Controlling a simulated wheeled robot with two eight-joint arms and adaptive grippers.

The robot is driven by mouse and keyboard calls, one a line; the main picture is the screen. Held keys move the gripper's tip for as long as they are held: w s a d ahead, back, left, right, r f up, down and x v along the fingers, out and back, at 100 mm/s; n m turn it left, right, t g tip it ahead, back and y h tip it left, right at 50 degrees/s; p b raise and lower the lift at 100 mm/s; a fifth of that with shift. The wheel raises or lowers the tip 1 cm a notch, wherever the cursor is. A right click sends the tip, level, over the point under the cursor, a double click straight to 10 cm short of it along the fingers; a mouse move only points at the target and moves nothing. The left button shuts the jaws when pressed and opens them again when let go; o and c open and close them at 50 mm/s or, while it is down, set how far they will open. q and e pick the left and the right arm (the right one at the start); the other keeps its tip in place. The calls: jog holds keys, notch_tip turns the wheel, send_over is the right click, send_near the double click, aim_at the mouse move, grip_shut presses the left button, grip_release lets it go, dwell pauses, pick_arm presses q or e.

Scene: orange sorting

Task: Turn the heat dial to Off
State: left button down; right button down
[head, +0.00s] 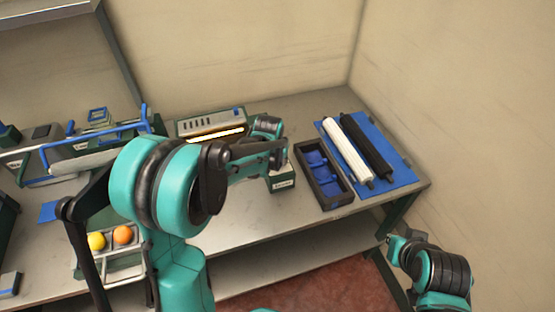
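A green-edged heating unit (208,122) with slots, a small blue part on top and a glowing bar (216,135) stands at the back of the bench. A small green box with a white label (283,184) stands to its right, nearer the front. I cannot make out the heat dial; my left arm covers much of the area between the two. My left gripper (279,158) is at the small box, over its top; its fingers are too small and overlapped to tell open from shut. My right arm is low at the right, off the bench; its gripper end (398,243) is unclear.
A black tray with blue inserts (309,184) and a blue mat (401,171) with a white roller (347,150) and a black roller (367,147) lie at the right. An orange (123,235) and a yellow fruit (97,241) sit front left. Blue-railed equipment (78,150) crowds the left.

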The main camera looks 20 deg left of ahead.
pick_arm(q)
jog(key=n, duration=0.2)
jog(key=n+y, duration=0.1)
jog(key=shift+d+n+y, duration=0.15)
jog(key=shift+n+y, duration=0.15)
jog(key=shift+n, duration=0.1)
jog(key=n+g+y, duration=0.1)
jog(key=n, duration=0.3)
jog(key=shift+w+d+n, duration=0.1)
jog(key=shift+n, duration=0.2)
jog(key=n+g+y, duration=0.1)
jog(key=n, duration=0.2)
jog(key=shift+w+n, duration=0.1)
jog(key=shift+n, duration=0.2)
jog(key=shift+d+n+g+y, duration=0.1)
jog(key=shift+n+g+y, duration=0.5)
jog(key=shift+n, duration=1.2)
jog(key=shift+g, duration=0.3)
jog(key=c, duration=1.3)
grip_release()
